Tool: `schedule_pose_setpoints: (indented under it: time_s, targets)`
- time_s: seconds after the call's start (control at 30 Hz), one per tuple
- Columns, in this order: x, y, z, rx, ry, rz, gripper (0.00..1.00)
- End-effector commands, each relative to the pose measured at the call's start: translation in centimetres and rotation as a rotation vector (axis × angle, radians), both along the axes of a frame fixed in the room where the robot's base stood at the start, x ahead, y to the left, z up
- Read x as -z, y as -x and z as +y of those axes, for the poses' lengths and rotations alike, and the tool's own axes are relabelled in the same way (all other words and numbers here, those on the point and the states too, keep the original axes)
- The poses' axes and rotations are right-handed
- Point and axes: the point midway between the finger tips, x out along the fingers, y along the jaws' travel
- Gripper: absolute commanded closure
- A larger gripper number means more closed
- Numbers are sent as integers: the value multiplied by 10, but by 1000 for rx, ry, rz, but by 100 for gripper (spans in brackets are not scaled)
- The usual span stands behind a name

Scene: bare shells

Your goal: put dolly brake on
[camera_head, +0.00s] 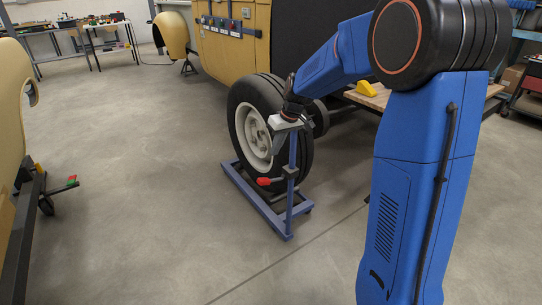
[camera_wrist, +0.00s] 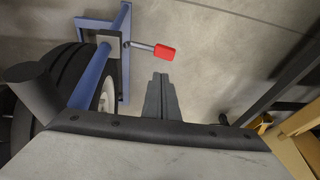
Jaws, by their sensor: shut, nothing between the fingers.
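The blue wheel dolly (camera_head: 262,213) stands on the floor around the base of a tyre with a white rim (camera_head: 256,138). A blue post rises from the dolly and carries a lever with a red grip (camera_head: 264,181), which points left. In the wrist view the red grip (camera_wrist: 165,51) sticks out to the right from a pale block on the blue post (camera_wrist: 92,80). My gripper (camera_head: 276,153) is shut and empty, above the red grip and close to the post. In the wrist view its closed fingers (camera_wrist: 160,77) point towards the red grip, with a gap visible between them.
A yellow body shell (camera_head: 228,50) on wheels stands behind the dolly. A dark stand with a red and green handle (camera_head: 66,184) is at the left. A wooden board with a yellow block (camera_head: 367,88) lies behind my arm. Open floor (camera_head: 130,150) lies left of the dolly.

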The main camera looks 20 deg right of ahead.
Motion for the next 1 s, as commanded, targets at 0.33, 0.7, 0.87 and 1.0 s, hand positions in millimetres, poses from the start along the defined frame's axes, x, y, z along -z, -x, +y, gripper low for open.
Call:
schedule_pose_setpoints:
  time_s: [0.33,0.7,0.87,1.0]
  targets:
    - [58,-13,14,-1,0,4,100]
    - [108,-15,30,-2,0,3,100]
    - [116,-14,34,-1,1,1,100]
    - [118,-14,34,0,0,1,100]
